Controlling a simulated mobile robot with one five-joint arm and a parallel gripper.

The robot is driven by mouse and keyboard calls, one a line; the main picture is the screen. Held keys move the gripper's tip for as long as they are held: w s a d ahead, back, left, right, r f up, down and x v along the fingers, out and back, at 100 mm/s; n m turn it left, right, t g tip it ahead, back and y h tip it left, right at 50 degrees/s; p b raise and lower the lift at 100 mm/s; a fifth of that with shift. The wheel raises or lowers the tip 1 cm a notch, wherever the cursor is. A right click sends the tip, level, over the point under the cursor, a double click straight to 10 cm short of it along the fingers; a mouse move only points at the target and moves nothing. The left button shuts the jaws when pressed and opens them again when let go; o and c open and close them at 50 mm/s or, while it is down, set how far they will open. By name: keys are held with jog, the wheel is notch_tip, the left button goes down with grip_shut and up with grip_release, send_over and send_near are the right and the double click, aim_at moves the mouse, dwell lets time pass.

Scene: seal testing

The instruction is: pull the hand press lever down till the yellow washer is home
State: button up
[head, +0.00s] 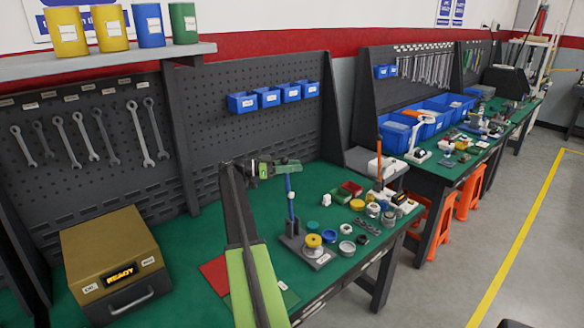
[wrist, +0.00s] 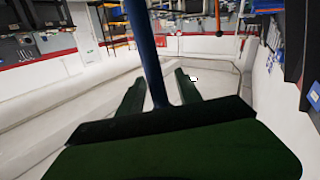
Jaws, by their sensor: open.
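The hand press stands on the green bench in the head view, with a flat grey base (head: 318,262). A slim blue upright bar (head: 291,205), which looks like its lever, rises from the base's back left. The yellow washer (head: 313,240) sits on the press base, right of the bar; how far down it is seated is too small to tell. My gripper (head: 290,167) is at the top of the blue bar. In the wrist view the blue bar (wrist: 144,45) runs between my two parted fingers (wrist: 160,88), with gaps on both sides.
Several small rings and caps (head: 346,248) lie right of the press. A brown box reading READY (head: 108,262) is at the left. A white device with an orange handle (head: 379,165) stands behind. A red mat (head: 214,273) lies beside my arm.

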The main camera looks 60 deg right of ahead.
grip_shut()
jog(key=shift+w+d+r, duration=0.1)
jog(key=shift+w, duration=0.1)
dwell(1.1)
